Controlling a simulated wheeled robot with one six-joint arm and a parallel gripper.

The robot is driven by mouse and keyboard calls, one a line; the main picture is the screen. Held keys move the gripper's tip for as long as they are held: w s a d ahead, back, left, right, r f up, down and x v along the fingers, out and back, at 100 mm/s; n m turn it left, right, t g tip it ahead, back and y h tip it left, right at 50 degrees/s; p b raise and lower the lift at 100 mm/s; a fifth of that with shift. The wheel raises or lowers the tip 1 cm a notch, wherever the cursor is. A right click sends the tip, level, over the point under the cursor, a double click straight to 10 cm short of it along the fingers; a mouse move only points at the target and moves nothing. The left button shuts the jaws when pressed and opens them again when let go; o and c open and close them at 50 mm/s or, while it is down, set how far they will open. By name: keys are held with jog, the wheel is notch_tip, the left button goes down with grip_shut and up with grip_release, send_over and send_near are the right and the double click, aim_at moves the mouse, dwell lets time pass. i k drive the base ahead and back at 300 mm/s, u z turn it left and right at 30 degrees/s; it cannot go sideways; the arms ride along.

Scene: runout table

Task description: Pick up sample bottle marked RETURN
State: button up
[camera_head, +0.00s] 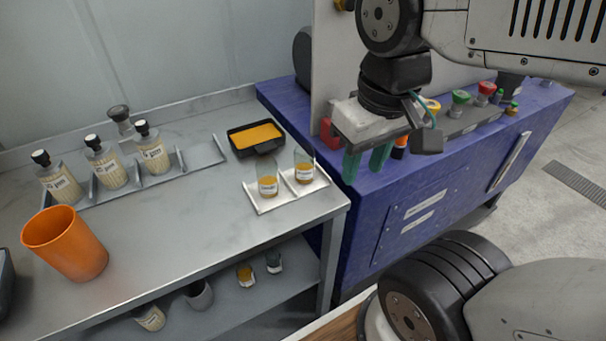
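Three glass sample bottles with black caps and pale contents stand in a grey metal rack (205,154) on the steel table: the left bottle (62,184), the middle bottle (107,166) and the right bottle (153,152). Each has a white label with dark marks too small to read, so I cannot tell which says RETURN. Another bottle with a pale label (150,317) is on the lower shelf, partly cut off by the table edge. My gripper (366,163) hangs over the blue cabinet, well right of the bottles. Its two green fingers are apart with nothing visible between them.
An orange cup (68,247) stands in front of the rack. A black tray of orange material (256,138) and a white tray (287,189) with two glasses sit right of it. The blue cabinet (420,205) bears coloured knobs. The table's front middle is clear.

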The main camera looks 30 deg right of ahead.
aim_at(304, 164)
jog(key=u, duration=1.95)
jog(key=k, duration=1.15)
jog(key=z, duration=1.85)
jog(key=i, duration=0.5)
jog(key=z, duration=0.05)
